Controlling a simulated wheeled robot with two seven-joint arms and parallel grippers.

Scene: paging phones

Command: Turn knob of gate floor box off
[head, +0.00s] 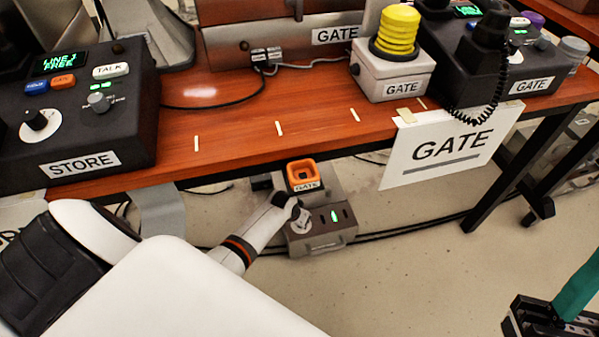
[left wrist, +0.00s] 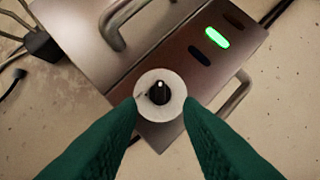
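The gate floor box (head: 320,238) is a grey box with a brown top panel, on the floor below the table edge. Its knob (left wrist: 159,92) is black with a white mark, on a round pale dial (left wrist: 147,109). The mark points toward the top of the left wrist view. A green light (left wrist: 217,37) on the panel is lit, beside dark slots. My left gripper (left wrist: 160,104) is open, its green fingertips on either side of the dial with a gap to the black knob. My right gripper (head: 548,318) is partly in view at lower right, away from the box; its opening is cut off.
An orange-rimmed holder labelled GATE (head: 303,176) stands behind the panel. Metal handles (left wrist: 235,95) stick out from the box. Cables (head: 405,230) run along the floor. The wooden table (head: 235,130) overhangs behind, with a hanging GATE sign (head: 452,146). Floor in front is clear.

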